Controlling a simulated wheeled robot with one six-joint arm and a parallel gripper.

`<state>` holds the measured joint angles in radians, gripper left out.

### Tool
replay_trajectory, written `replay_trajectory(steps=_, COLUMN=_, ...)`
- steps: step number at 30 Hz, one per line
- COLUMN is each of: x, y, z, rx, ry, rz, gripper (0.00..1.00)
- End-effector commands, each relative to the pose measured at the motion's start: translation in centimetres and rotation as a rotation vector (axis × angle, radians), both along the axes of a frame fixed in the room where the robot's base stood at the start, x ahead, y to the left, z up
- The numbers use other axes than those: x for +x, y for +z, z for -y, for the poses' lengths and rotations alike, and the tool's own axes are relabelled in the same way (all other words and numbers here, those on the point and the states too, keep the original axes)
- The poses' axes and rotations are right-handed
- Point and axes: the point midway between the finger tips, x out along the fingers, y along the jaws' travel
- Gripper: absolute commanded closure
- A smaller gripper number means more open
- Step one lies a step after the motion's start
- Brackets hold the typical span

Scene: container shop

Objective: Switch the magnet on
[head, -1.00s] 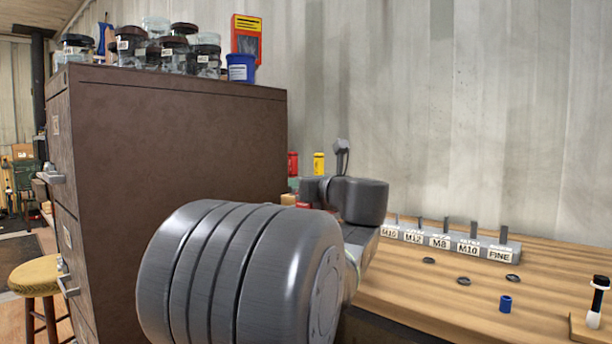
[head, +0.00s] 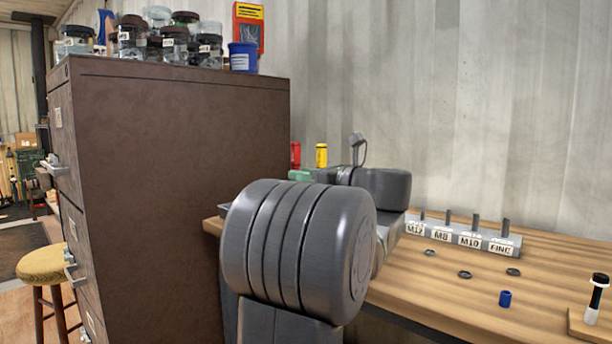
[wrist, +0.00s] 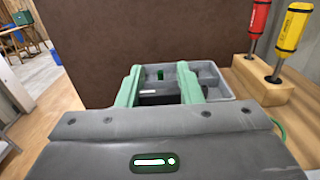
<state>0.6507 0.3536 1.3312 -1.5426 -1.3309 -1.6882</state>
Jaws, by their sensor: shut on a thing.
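My gripper (wrist: 160,88) shows in the wrist view with two green fingers. A dark block (wrist: 160,98) with a pale stripe sits between them, and the fingers are shut on it. It may be the magnet, but its sides and any switch are hidden. Just beyond the fingertips is a grey tray (wrist: 218,82) with a small green piece (wrist: 159,73) in view. In the head view my own arm hides most of the gripper.
A red-handled tool (wrist: 258,18) and a yellow-handled tool (wrist: 292,28) stand in a wooden block (wrist: 262,88) right of the tray. A brown cabinet (head: 180,150) stands at left.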

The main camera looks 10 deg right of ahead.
Motion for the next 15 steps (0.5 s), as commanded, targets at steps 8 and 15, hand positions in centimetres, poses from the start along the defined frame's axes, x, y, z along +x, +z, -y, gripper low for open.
replay_trajectory(steps=8, x=0.00, y=-0.06, z=-0.01, rx=-0.001, ry=0.000, rz=-0.001, gripper=0.46)
replay_trajectory(steps=15, x=0.01, y=-0.02, z=-0.01, rx=0.000, ry=-0.001, rz=0.000, gripper=0.45)
